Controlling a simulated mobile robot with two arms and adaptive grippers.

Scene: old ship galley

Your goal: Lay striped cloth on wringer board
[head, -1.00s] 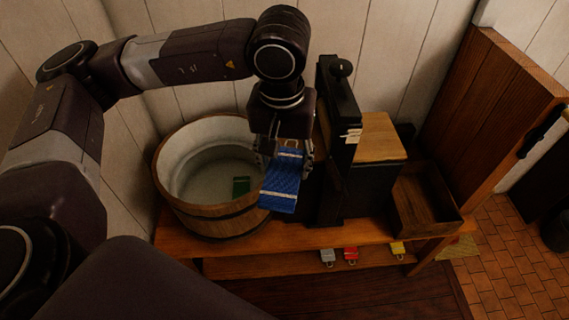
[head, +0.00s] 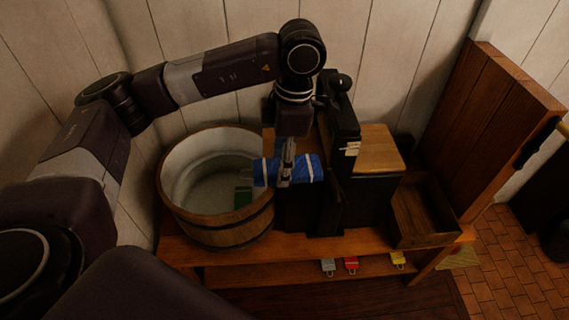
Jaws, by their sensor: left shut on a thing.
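A blue cloth with white stripes (head: 309,168) is pinched in my left gripper (head: 286,178). It lies sideways across the fingers, its left end over the tub's right rim and its right end close to the dark wringer (head: 341,140). The fingers hide part of the cloth's middle. The wringer has a dark upright frame with a round knob on top. The light wooden wringer board (head: 377,148) is on the wringer's right side and looks bare. My right gripper is not in view.
An open wooden box (head: 447,238) is right of the board. A tall wooden panel (head: 490,130) rises behind it. Grey, red (head: 351,264) and yellow items are below.

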